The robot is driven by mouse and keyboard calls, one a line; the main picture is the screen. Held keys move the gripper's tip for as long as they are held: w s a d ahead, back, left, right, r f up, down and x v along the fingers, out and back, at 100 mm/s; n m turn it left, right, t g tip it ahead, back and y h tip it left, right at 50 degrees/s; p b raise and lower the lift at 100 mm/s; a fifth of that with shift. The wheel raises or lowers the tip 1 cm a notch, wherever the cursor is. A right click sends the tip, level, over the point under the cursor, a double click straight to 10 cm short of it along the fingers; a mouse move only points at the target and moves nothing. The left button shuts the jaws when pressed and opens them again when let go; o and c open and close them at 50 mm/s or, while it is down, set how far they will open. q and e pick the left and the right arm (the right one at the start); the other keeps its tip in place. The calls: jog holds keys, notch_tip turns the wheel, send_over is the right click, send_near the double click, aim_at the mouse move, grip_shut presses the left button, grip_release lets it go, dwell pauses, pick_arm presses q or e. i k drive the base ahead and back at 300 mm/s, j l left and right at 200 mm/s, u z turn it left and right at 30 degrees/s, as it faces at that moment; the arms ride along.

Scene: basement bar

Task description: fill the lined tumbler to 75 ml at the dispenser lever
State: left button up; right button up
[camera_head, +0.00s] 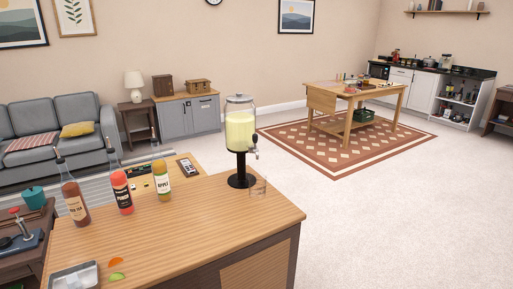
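A glass drink dispenser (240,131) with pale yellow liquid stands on a black pedestal (240,181) at the back right of the wooden counter. Its tap and lever (254,142) stick out on the right side. A small clear tumbler (260,187) stands on the counter to the right of the pedestal foot, below the tap. It is too small to read its lines or tell whether it holds liquid. Neither of my grippers shows in the head view.
Several bottles stand at the counter's left: tea (74,196), red-labelled (122,190) and apple (162,180). A metal tray (75,279) and fruit slices (116,264) lie at the front left. The counter's middle (200,230) is clear; its right edge is close to the tumbler.

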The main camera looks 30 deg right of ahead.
aim_at(254, 136)
jog(key=i+l+u, duration=0.2)
jog(key=l+u, duration=0.2)
jog(key=l, duration=0.8)
jog(key=l+u, duration=0.35)
jog(key=l, duration=0.85)
jog(key=l+u, duration=0.4)
jog(key=l, duration=0.85)
jog(key=k, duration=0.05)
